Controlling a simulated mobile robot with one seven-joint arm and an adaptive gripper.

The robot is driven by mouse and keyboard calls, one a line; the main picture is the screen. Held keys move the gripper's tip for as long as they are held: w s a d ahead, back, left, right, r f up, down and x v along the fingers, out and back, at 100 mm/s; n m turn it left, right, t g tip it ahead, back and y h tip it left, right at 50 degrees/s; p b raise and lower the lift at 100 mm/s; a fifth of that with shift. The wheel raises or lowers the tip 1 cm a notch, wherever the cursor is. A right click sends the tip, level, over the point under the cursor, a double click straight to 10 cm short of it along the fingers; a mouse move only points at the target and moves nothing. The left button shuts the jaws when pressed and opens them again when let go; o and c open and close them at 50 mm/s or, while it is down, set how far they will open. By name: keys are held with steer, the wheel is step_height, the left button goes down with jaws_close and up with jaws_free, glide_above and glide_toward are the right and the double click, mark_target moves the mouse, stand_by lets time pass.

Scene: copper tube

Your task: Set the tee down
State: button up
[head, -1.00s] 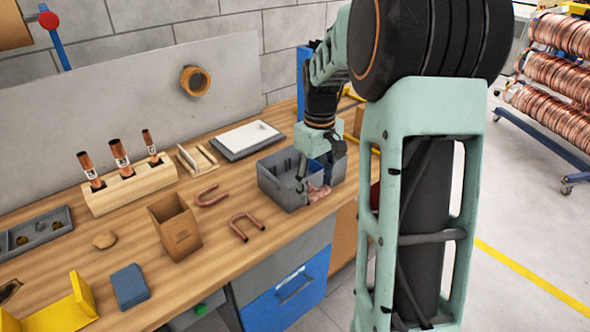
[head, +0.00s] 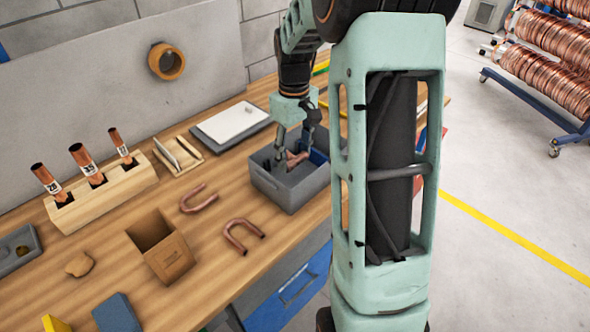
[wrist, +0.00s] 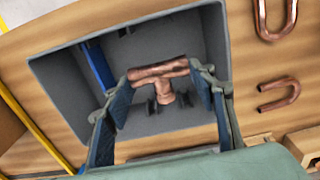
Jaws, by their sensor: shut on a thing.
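The copper tee (wrist: 165,84) is held between the fingertips of my gripper (wrist: 163,88), which is shut on it. In the wrist view its crossbar spans the fingers and its short branch points toward the picture's bottom. In the head view the tee (head: 295,159) shows at the fingertips of my gripper (head: 297,148), over the open grey bin (head: 283,192). The bin also shows around the tee in the wrist view (wrist: 62,92). I cannot tell whether the tee touches the bin floor.
Two copper U-bends (head: 243,236) (head: 199,199) lie left of the bin.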

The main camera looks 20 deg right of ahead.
mark_target(294, 183)
steer(key=shift+f, duration=3.55)
steer(key=shift+f, duration=0.2)
steer(key=o, duration=1.2)
steer(key=shift+c, duration=0.2)
steer(key=shift+r, duration=0.2)
step_height(294, 183, up, 12)
steer(key=shift+r, duration=0.1)
steer(key=shift+w, duration=0.1)
